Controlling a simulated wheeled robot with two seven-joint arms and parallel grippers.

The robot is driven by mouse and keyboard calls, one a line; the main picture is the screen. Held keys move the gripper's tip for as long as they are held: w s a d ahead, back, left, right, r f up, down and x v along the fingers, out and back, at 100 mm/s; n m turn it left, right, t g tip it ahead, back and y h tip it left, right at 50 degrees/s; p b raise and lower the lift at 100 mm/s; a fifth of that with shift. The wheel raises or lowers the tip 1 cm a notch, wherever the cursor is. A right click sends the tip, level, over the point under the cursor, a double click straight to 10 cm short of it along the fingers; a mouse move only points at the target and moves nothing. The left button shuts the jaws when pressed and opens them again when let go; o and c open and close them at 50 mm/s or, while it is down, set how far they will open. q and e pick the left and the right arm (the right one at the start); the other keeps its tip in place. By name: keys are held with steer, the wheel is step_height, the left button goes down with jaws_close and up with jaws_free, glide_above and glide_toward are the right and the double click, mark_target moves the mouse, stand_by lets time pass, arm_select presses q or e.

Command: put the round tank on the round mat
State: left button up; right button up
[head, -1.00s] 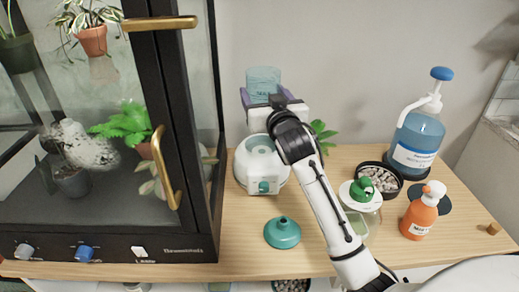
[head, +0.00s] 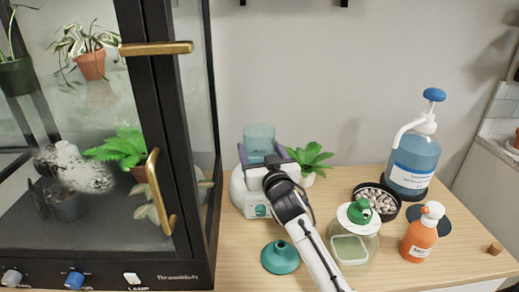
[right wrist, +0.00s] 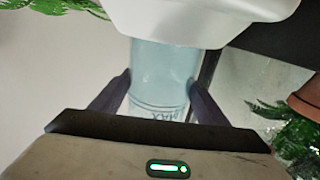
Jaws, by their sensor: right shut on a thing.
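The round tank (head: 259,138) is a clear light-blue cylinder. My right gripper (head: 262,160) is shut on it, a dark finger on each side, and holds it upright at the white humidifier base (head: 238,190). In the right wrist view the tank (right wrist: 162,75) sits between the fingers, with the white base (right wrist: 200,18) across its end; I cannot tell whether they touch. The gripper hides much of the base. A dark round mat (head: 443,224) lies at the right of the table, partly hidden behind the orange bottle. My left gripper is not in view.
An orange pump bottle (head: 420,236) stands at the mat's front left. A large blue bottle (head: 414,162), a pebble dish (head: 378,203) and a green-topped jar (head: 354,243) stand nearby. A teal funnel-shaped piece (head: 280,257) lies in front. A glass cabinet (head: 190,120) is left.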

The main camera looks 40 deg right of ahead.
steer(key=shift+f, duration=0.15)
steer(key=o, duration=1.2)
